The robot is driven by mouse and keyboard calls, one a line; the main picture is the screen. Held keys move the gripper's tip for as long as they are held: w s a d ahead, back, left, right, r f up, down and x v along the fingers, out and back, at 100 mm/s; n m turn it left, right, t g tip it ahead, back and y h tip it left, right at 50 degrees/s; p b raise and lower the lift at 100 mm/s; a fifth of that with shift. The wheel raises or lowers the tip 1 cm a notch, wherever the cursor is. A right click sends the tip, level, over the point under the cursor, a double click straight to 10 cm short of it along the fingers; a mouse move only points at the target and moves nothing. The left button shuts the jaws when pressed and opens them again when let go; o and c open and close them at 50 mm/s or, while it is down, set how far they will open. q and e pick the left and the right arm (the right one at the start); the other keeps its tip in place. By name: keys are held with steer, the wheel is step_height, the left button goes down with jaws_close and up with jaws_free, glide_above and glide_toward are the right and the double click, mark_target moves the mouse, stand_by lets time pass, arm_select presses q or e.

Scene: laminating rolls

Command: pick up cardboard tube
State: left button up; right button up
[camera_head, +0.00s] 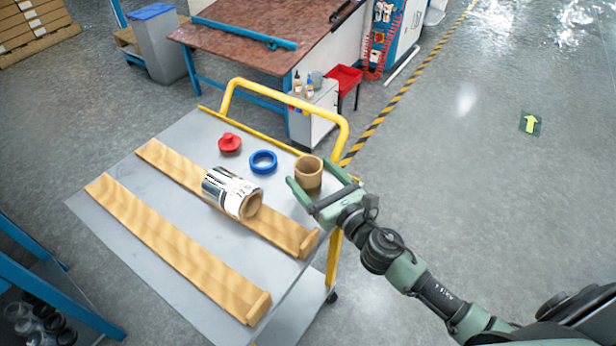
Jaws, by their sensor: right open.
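A short brown cardboard tube (308,171) stands upright near the cart's right end, by the yellow handle. My right gripper (308,183) comes in from the right, open, with its fingers at the tube. One finger lies in front of the tube and the other just right of it; I cannot tell whether they touch it. My left gripper is not in view.
The yellow handle (283,91) rises behind the tube. A workbench (262,38) stands beyond. Open floor lies to the right.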

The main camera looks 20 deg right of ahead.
mark_target(301, 163)
steer(key=x, duration=0.5)
steer(key=shift+w+p, duration=0.15)
steer(key=shift+p, duration=0.2)
steer(key=c, duration=1.6)
